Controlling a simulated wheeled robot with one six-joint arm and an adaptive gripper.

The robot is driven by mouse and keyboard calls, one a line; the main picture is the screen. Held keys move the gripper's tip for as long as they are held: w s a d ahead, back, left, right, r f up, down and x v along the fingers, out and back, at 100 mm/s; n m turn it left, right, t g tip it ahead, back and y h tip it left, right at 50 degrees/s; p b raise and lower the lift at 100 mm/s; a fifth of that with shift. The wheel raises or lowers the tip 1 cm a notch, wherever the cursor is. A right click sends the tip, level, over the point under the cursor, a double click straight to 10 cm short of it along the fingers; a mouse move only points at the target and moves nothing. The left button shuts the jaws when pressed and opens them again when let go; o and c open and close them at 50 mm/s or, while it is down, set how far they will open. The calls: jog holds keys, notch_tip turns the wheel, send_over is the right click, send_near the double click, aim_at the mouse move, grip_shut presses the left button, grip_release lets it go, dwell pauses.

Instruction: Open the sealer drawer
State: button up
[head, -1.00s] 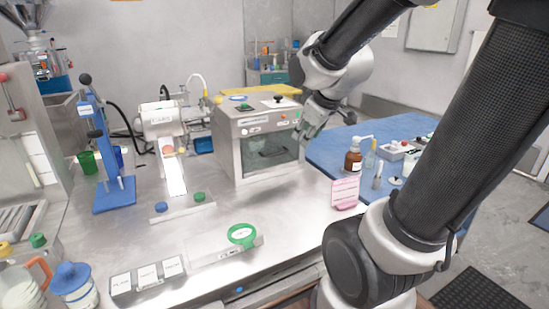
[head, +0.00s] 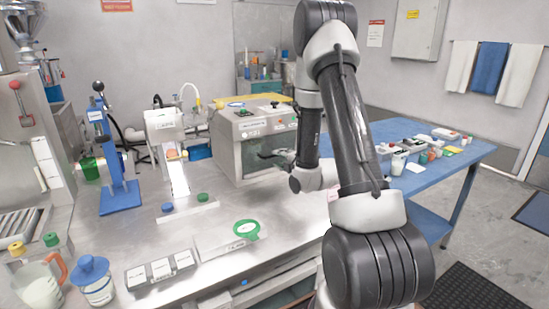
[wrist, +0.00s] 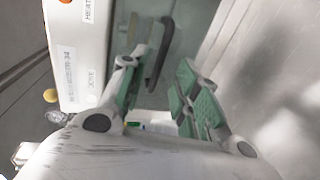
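The sealer (head: 228,152) is a grey box with a label strip and buttons on the upper front and a darker front panel below. It stands at the back middle of the steel bench. A dark handle (wrist: 160,55) shows on the front panel in the wrist view, which also shows the white labelled face of the sealer (wrist: 75,45). My gripper (wrist: 160,68) is open with green-padded fingers, one on each side of the handle's line; I cannot tell whether they touch it. In the head view my gripper (head: 272,157) is in front of the panel, partly covering it.
A blue press (head: 118,190) and a white machine (head: 165,130) stand left of the sealer. A green ring (head: 246,229) and a labelled tray (head: 160,269) lie near the bench front. A blue table (head: 462,152) with small items is to the right.

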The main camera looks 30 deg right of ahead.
aim_at(275, 156)
jog(key=w, duration=0.2)
jog(key=w+f, duration=0.1)
jog(key=w, duration=0.2)
jog(key=shift+w+a, duration=0.1)
jog(key=shift+w, duration=0.1)
grip_shut()
